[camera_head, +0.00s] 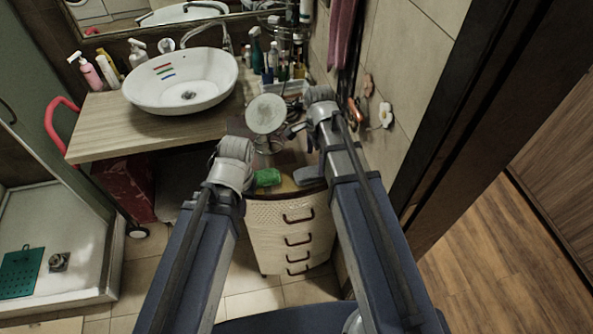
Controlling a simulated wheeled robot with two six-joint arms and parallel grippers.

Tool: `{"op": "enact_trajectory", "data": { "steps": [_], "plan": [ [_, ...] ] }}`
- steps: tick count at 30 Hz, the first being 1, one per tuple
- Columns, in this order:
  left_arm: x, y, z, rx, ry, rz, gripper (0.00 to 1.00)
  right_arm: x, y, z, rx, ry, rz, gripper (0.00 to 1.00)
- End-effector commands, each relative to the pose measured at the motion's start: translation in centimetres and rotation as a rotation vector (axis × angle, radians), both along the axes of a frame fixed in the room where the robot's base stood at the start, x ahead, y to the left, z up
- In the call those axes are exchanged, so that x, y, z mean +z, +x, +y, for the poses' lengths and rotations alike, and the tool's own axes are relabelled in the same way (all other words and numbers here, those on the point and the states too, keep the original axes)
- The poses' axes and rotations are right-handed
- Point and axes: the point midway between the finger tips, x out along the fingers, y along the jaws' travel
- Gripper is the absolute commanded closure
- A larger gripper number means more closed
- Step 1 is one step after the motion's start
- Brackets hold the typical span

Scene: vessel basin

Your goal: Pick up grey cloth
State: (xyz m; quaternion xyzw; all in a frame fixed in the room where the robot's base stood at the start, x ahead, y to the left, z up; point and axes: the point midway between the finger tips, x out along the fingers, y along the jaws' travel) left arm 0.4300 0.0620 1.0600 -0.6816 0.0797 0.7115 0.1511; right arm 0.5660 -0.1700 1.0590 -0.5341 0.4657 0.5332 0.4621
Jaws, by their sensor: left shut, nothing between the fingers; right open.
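A greyish cloth-like piece (308,176) lies on top of the small white drawer cabinet (290,228), partly hidden by my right arm. A green sponge-like item (268,177) lies to its left. My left gripper (238,148) is above and left of the cabinet, away from the cloth; it is shut and empty, its fingertips mostly hidden by the wrist. My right gripper (297,130) is open and empty, beyond the cloth in the picture, near a round mirror-like disc on a stand (265,114).
A white basin (182,85) stands on a wooden counter (100,135), with bottles (256,52) behind and beside it. A tiled wall (395,95) closes in on the right. A shower tray (85,255) is at left.

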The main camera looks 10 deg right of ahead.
Motion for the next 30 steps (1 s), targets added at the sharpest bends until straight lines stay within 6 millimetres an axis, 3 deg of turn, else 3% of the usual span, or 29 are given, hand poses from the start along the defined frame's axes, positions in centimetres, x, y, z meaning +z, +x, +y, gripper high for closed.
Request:
{"op": "enact_trajectory", "data": {
  "steps": [8,16,23,30],
  "plan": [
    [-0.1,0.0,0.0,0.0,0.0,0.0,1.0,-0.1,0.3,-0.5,-0.061,0.003,-0.003,0.0],
    [-2.5,0.0,0.0,-0.004,0.001,0.0,1.0,-2.5,0.4,-0.4,-0.058,0.003,-0.002,0.0],
    [-2.6,0.0,0.0,-0.005,0.001,0.0,1.0,-2.6,0.4,-0.4,-0.057,0.003,-0.002,0.0],
    [-4.5,0.0,0.0,-0.004,0.001,0.0,1.0,-4.6,0.6,-0.1,-0.057,0.003,-0.002,0.0]
  ]
}}
